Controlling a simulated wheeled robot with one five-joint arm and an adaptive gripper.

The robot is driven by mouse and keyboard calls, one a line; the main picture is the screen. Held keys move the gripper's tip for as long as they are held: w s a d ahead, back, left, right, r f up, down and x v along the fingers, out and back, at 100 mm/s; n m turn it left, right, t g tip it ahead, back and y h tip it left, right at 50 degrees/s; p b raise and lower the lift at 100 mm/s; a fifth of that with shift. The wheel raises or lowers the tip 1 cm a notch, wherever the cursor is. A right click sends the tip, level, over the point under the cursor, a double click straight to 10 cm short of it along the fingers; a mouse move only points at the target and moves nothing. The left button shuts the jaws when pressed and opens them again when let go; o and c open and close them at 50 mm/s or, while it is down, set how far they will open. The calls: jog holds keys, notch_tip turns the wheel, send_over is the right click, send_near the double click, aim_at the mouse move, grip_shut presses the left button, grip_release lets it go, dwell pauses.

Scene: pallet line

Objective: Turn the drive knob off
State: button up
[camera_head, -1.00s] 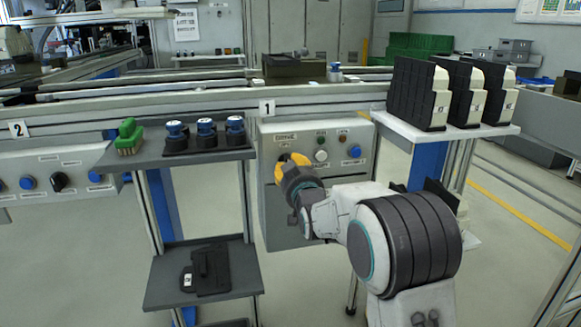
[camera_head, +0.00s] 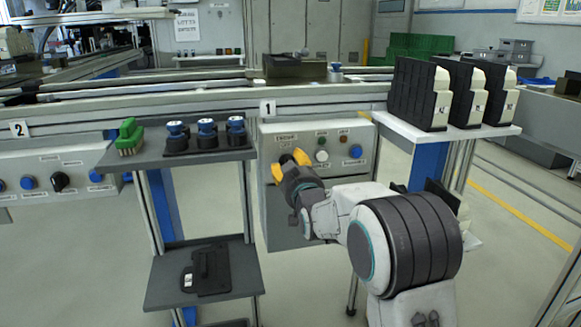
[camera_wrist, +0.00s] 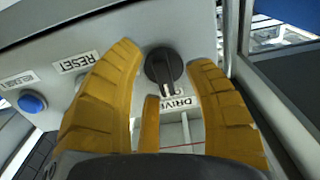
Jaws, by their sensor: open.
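The drive knob (camera_wrist: 163,65) is a black round selector with a raised grip bar on the light grey panel. Its bar runs roughly up and down in the wrist view, tilted a little, and the DRIVE label (camera_wrist: 179,104) reads upside down there. My gripper (camera_head: 290,163) is open in front of the panel in the head view, at its left part. In the wrist view its yellow fingers (camera_wrist: 164,58) stand on either side of the knob with gaps visible; I cannot tell how close they are in depth. The head view hides the knob behind my gripper.
The panel also carries a blue button (camera_head: 355,151), a white button (camera_head: 321,156) and small lamps. A shelf with blue-topped parts (camera_head: 207,133) and a green brush (camera_head: 130,136) is at left. Black-and-white modules (camera_head: 418,95) stand on a right shelf.

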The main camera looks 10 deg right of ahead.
jog(key=shift+s, duration=0.15)
jog(key=s, duration=1.1)
jog(key=shift+s, duration=0.4)
jog(key=shift+r, duration=0.1)
jog(key=s+r+g+p, duration=0.7)
jog(key=s+r+p, duration=0.6)
jog(key=p, duration=0.8)
jog(key=s+r+g+p, duration=0.7)
jog(key=s+r+p, duration=0.7)
jog(key=s+p, duration=0.5)
jog(key=shift+s+r+g+p, duration=0.25)
jog(key=shift+g+p, duration=0.05)
jog(key=shift+p, duration=0.9)
jog(key=shift+a, duration=0.2)
